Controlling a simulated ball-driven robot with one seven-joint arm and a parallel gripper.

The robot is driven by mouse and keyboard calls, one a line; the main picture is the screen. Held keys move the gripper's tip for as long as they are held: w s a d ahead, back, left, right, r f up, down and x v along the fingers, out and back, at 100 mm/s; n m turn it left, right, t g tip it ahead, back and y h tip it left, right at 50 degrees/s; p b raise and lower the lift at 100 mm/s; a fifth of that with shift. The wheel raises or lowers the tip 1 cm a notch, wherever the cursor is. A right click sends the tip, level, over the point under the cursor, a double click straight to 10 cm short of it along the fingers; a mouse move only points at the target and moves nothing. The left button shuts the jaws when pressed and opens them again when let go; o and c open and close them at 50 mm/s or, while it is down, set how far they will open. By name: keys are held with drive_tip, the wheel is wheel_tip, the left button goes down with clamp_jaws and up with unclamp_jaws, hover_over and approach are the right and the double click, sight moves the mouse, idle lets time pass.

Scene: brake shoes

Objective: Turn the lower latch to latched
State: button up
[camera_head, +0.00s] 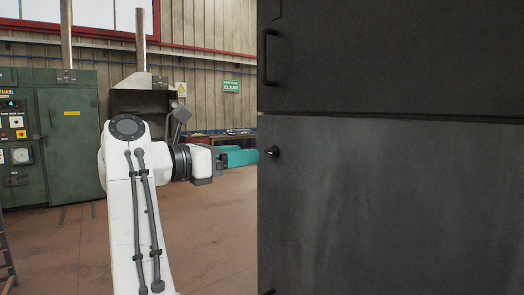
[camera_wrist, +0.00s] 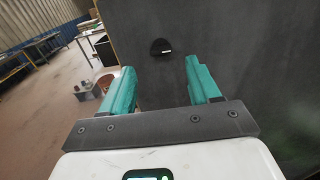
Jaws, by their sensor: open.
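A dark grey cabinet (camera_head: 390,210) fills the right of the head view. A small dark latch knob (camera_head: 271,152) sticks out near the left edge of its lower door. Another small dark knob (camera_head: 268,292) is cut by the bottom of the picture. My gripper (camera_head: 248,157) has teal fingers, seen level with the upper knob, to its left. In the wrist view my gripper (camera_wrist: 160,68) is open and empty, facing the dark panel. A black latch (camera_wrist: 161,46) shows beyond the fingertips, roughly between them and apart from them. Its turn position is hard to tell.
A bar handle (camera_head: 268,58) is on the upper door, above a seam. A green control cabinet (camera_head: 70,140) stands at the far left. Tables (camera_wrist: 30,48) and a small box with round items (camera_wrist: 95,86) stand on the floor. The brown floor (camera_head: 215,230) is mostly clear.

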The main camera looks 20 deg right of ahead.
sight(268, 150)
drive_tip(key=shift+p+x, duration=0.35)
drive_tip(key=shift+x, duration=2.85)
drive_tip(key=shift+c, duration=0.4)
drive_tip(key=c, duration=1)
drive_tip(key=shift+o, duration=0.2)
